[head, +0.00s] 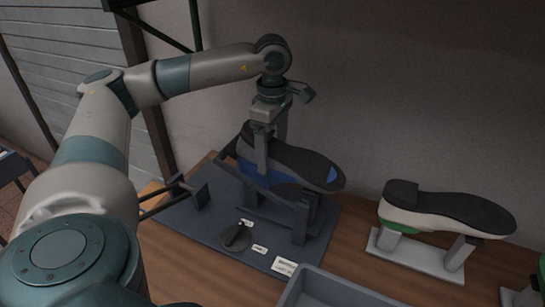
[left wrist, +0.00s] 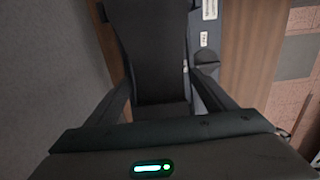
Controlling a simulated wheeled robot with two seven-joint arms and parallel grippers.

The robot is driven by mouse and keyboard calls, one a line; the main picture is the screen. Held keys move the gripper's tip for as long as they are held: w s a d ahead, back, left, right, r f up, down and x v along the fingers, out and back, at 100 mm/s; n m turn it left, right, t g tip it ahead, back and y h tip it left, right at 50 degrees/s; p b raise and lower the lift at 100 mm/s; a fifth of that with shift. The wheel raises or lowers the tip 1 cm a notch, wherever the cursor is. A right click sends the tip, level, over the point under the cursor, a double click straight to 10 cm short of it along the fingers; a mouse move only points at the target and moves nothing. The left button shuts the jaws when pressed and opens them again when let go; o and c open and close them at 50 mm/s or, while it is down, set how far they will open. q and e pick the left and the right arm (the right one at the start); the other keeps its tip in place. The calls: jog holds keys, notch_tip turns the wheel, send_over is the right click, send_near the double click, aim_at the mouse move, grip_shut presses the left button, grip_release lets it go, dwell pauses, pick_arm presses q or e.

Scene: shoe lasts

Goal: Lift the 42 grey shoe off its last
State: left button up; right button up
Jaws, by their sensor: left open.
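A dark grey shoe (head: 305,165) with blue showing at its lower side and toe sits sole up on a dark stand in the head view. No size can be read on it. My left gripper (head: 270,160) points down over its heel half, open, with one finger in front of the shoe and the other behind. In the left wrist view the dark sole (left wrist: 158,45) lies between the two fingers of the gripper (left wrist: 163,85). Contact cannot be told. The last is mostly hidden inside the shoe. My right gripper is out of view.
A cream shoe with a black sole (head: 445,208) stands on a pale stand (head: 425,258) at right. Part of another stand shows at the right edge. A grey tray (head: 335,290) lies in front. Small labels (head: 284,266) and a dark round piece (head: 236,238) lie on the dark mat (head: 185,235).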

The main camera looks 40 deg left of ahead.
pick_arm(q)
notch_tip(320, 180, down, 2)
jog(key=shift+f, duration=0.35)
jog(key=shift+f+p, duration=0.3)
jog(key=shift+f, duration=0.05)
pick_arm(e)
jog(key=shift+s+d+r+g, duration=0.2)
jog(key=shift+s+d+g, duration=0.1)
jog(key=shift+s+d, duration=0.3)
pick_arm(q)
jog(key=c, duration=1.4)
jog(key=o, duration=0.3)
jog(key=c, duration=0.3)
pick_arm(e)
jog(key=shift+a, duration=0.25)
pick_arm(q)
jog(key=shift+r, duration=0.15)
